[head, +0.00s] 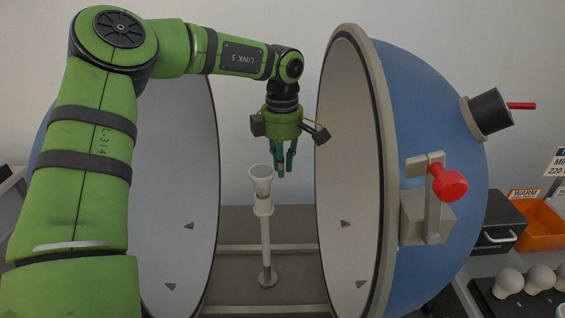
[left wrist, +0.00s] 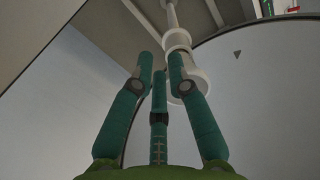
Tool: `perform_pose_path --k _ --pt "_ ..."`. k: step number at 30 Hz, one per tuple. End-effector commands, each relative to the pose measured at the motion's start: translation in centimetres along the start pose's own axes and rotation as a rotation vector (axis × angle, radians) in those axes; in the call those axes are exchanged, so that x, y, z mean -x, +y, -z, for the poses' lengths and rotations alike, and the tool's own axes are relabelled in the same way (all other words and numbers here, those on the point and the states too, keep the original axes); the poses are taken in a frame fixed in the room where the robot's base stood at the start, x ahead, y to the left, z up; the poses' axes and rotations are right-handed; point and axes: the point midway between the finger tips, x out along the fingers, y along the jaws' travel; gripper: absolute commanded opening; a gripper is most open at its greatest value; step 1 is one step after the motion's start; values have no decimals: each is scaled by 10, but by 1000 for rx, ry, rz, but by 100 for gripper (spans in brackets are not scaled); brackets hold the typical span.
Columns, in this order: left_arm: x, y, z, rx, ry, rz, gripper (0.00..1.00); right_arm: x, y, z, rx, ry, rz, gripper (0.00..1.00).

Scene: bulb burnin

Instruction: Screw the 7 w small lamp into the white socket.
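My left gripper (head: 286,168) points down, just right of the socket's rim in the head view. Its three teal fingers show in the left wrist view (left wrist: 159,72), with gaps between the tips and nothing held. White round lamps (head: 509,281) sit at the lower right; I cannot read which is the 7 w small one. My right gripper is out of view.
The blue sphere half (head: 425,110) with a red-knobbed latch (head: 447,183) stands close right of my left gripper; the other half's pale inside (head: 175,150) is on the left. A dark lamp tray (head: 490,296), a black box (head: 503,215) and an orange bin (head: 540,228) are at the right.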

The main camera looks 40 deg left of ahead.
Motion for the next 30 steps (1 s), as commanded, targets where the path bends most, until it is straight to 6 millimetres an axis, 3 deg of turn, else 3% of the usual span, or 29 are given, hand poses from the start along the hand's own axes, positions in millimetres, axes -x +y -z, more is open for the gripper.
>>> perform_pose_path --k 5,15,30 --pt "-4 2 9 165 6 1 20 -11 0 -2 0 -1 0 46" --pt "-4 11 35 848 11 -1 20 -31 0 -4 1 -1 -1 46" --pt "-2 24 70 1827 13 -5 20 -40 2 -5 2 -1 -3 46"
